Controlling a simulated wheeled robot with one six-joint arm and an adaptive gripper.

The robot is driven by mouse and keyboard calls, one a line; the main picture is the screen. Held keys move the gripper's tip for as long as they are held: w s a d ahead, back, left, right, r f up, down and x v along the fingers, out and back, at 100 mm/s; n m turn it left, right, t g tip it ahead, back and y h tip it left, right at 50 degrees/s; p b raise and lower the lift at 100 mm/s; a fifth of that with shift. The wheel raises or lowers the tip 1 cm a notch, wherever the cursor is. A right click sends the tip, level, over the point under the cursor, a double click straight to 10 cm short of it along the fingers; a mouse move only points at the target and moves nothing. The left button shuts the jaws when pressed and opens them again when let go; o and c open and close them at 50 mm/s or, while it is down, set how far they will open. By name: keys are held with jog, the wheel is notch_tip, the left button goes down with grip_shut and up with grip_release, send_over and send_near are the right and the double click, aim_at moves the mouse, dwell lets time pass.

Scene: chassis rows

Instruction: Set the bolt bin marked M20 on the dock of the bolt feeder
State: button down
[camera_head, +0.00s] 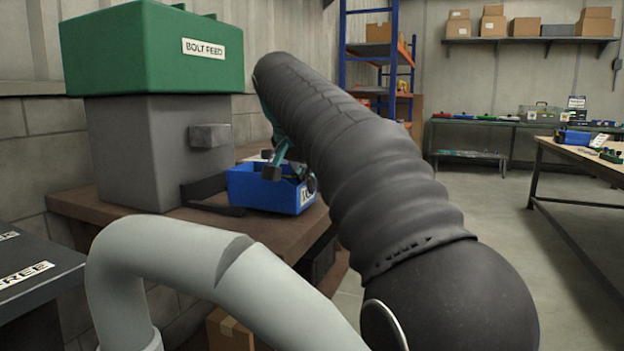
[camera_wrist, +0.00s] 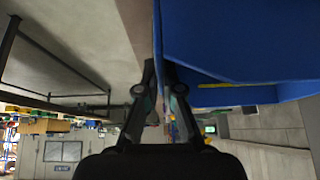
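The bolt feeder (camera_head: 160,150) is a grey block with a green top marked BOLT FEED, at the left of the head view. Dark rails (camera_head: 212,207) at its foot look like its dock. A blue bin (camera_head: 262,193) is beside them, at or just above the brown bench. Its white label is partly hidden, so I cannot read the mark. My gripper (camera_head: 272,165) is at the bin, partly hidden by my arm. In the wrist view, the fingers (camera_wrist: 161,80) close on both sides of the blue bin wall (camera_wrist: 215,40).
The brown bench (camera_head: 95,205) carries the feeder; its right edge is close to the bin. A dark case marked FREE (camera_head: 30,275) is at the lower left. A blue and orange rack (camera_head: 385,60) and another table (camera_head: 580,155) stand farther back. Open floor lies to the right.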

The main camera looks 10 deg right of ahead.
jog(key=w+a+p, duration=0.1)
jog(key=a, duration=0.1)
jog(key=w+a+p, duration=0.2)
jog(key=shift+w+a+r, duration=0.2)
jog(key=shift+a, duration=0.15)
jog(key=shift+w+a+f+p, duration=0.2)
jog(key=shift+w+a+p, duration=0.65)
jog(key=shift+a+p, duration=0.3)
jog(key=shift+s+a, duration=0.15)
jog(key=shift+s, duration=0.05)
dwell(0.4)
jog(key=shift+f, duration=0.4)
jog(key=c, duration=1.2)
grip_release()
jog(key=shift+c, duration=0.2)
jog(key=v, duration=1.2)
